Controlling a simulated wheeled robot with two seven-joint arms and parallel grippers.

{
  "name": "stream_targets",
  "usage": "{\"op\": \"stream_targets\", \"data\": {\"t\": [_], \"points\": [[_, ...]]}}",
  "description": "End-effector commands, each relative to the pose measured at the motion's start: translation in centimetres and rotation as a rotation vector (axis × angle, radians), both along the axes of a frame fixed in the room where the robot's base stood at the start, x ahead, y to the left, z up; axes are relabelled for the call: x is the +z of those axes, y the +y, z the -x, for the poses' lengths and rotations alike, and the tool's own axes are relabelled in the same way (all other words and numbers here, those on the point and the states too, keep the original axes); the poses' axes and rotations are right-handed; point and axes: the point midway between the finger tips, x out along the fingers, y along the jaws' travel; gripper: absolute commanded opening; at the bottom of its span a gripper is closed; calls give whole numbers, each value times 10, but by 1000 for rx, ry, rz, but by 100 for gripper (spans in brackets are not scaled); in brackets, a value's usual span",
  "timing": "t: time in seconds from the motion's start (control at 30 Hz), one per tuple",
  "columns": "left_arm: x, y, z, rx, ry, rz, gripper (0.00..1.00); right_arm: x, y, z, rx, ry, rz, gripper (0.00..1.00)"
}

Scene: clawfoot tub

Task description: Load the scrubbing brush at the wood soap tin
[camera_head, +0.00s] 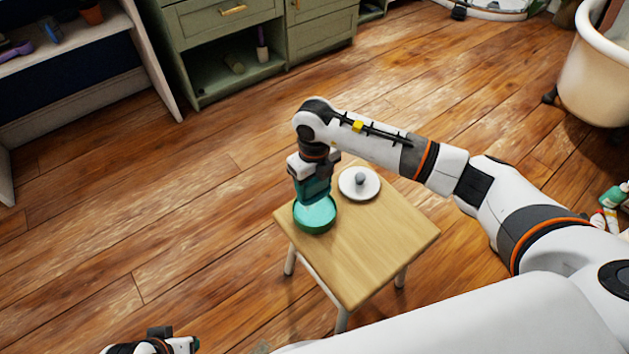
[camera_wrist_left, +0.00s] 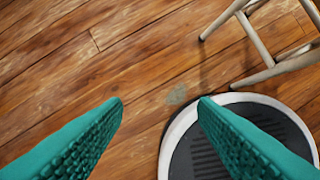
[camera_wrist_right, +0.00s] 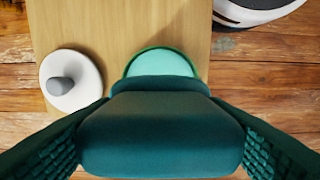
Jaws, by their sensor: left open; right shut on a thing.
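The soap tin (camera_head: 318,220), round and green with a paler inside, stands at a corner of the small wooden stool. It also shows in the right wrist view (camera_wrist_right: 161,64), partly hidden. My right gripper (camera_head: 312,195) points down at the tin and is shut on the scrubbing brush (camera_wrist_right: 160,130), a dark teal block. The brush is over or at the tin; I cannot tell whether they touch. In the head view, the gripper and brush are hard to tell apart. My left gripper (camera_wrist_left: 160,105) is open and empty above the floor.
A white round dish or lid with a grey knob (camera_head: 359,183) lies beside the tin. The rest of the stool top (camera_head: 375,235) is bare. Green cabinets (camera_head: 225,60) stand behind, and a clawfoot tub (camera_head: 590,80) is at the far right. The floor around is mostly clear.

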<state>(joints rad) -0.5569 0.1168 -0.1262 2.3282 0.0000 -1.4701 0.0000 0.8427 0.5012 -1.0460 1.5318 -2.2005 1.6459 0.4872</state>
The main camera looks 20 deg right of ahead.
Motion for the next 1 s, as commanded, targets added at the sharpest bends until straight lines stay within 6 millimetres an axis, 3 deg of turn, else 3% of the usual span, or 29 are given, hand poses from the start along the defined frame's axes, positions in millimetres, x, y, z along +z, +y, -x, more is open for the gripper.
{"op": "stream_targets", "data": {"t": [0.57, 1.0], "points": [[-43, -2, -7, -4, 22, 0, 53, 17, 0, 0, 0, 0, 0, 49], [-47, -2, -7, -4, 23, 0, 53, 17, 0, 0, 0, 0, 0, 49]]}}
